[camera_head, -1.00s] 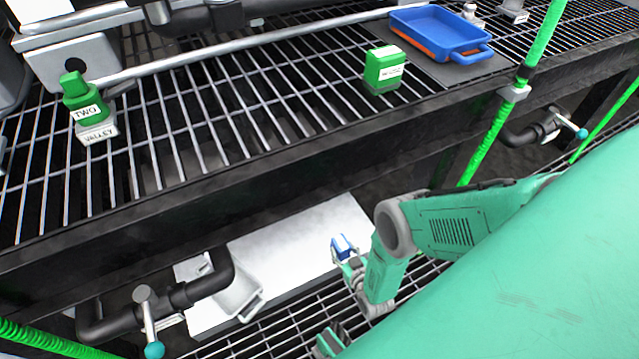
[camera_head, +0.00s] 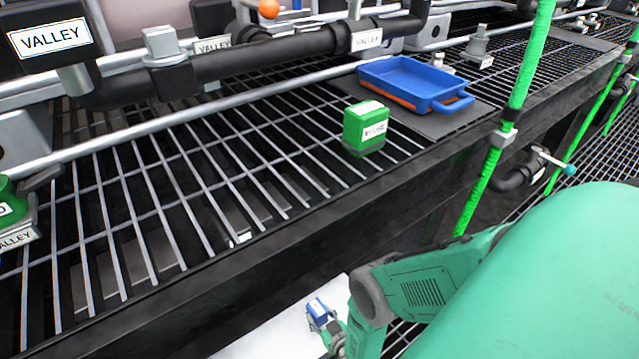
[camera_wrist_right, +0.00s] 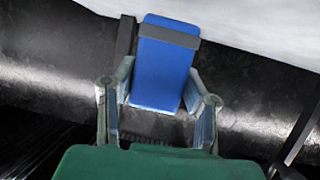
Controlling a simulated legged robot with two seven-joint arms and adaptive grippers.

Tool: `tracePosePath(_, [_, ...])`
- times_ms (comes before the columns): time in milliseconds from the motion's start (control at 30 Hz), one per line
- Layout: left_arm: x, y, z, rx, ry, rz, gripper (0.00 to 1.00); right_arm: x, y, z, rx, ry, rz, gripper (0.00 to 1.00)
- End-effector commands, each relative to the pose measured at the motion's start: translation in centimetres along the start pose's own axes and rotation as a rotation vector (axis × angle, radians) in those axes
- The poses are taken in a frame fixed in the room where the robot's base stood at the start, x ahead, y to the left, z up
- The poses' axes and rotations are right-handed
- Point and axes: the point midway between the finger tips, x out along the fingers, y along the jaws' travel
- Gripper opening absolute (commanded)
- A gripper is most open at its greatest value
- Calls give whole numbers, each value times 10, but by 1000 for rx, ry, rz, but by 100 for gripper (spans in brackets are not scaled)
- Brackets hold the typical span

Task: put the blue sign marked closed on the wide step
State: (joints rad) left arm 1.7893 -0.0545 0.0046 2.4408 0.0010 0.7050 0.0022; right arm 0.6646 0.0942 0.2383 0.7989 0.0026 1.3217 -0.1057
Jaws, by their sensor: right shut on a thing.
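The blue sign (camera_head: 317,307) is a small blue block with a pale face, low in the head view. My right gripper (camera_head: 325,322) is shut on it and holds it over a white flat surface (camera_head: 285,338). In the right wrist view the blue sign (camera_wrist_right: 166,70) stands between the fingers of my right gripper (camera_wrist_right: 160,88), with a grey band across its upper part. Its lettering cannot be read. I cannot tell whether the white surface is the wide step. My left gripper is out of view.
A black-edged grating shelf (camera_head: 300,222) runs above the sign. On it are a green labelled block (camera_head: 365,128) and a blue tray (camera_head: 410,82). Pipes marked VALLEY (camera_head: 300,50) stand behind. A green upright post (camera_head: 497,150) rises at the right.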

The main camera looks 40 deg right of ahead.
Motion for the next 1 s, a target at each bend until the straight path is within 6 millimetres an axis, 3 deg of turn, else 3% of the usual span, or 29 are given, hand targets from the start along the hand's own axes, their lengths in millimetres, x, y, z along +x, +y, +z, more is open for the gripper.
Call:
tracePosePath(200, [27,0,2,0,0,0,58,11,-1,29,-1,-1,1,7])
tracePosePath(567, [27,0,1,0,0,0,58,12,-1,30,-1,0,0,7])
tracePosePath(600, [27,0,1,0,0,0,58,12,-1,31,-1,0,0,45])
tracePosePath(633, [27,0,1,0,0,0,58,12,-1,30,-1,0,0,55])
tracePosePath(667, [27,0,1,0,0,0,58,12,-1,30,-1,-1,0,59])
tracePosePath(1000, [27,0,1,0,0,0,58,12,-1,30,-1,0,1,59])
